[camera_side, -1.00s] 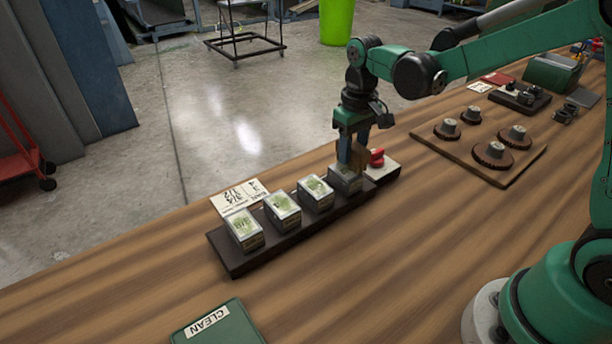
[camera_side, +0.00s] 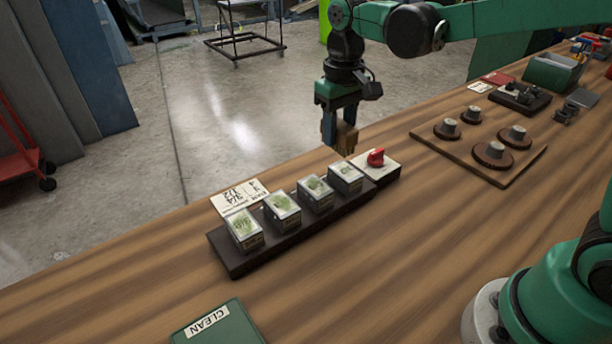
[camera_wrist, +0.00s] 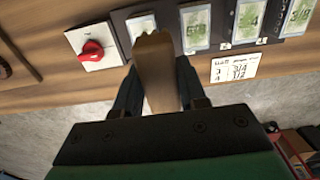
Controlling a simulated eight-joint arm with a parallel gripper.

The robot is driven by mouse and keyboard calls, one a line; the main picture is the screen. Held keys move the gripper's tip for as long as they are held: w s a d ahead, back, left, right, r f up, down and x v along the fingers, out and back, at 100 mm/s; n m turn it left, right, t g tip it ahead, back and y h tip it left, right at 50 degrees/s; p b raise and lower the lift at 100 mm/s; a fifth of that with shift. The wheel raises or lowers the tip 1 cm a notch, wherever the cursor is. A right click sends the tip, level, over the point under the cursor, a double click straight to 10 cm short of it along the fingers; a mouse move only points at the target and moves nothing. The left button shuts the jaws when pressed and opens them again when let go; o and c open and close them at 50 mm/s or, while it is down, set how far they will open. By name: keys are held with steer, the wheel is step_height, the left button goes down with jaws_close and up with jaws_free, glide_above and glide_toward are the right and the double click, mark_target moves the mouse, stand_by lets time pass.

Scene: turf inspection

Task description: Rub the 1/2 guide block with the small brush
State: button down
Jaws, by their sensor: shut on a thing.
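My gripper (camera_side: 338,128) is shut on a small brown brush (camera_side: 346,138). It holds the brush in the air beyond the block row, over the table's far edge. In the wrist view the brush (camera_wrist: 156,75) sits between the fingers and partly covers the block nearest the red knob. Several guide blocks stand in a row on a dark base (camera_side: 232,262). Their tops carry greenish patches and small labels. The block at the knob end (camera_side: 346,178) is the one closest to the brush, with a gap between them. I cannot read which block is 1/2.
A red knob (camera_side: 376,157) on a white plate stands at the row's far end. A card (camera_side: 238,196) reading 3/4 and 1/2 lies behind the blocks. A green CLEAN pad (camera_side: 218,328) is at the front. A board with round brown pieces (camera_side: 490,157) lies right. Bare wood separates them.

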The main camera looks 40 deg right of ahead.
steer(key=shift+r, duration=1.3)
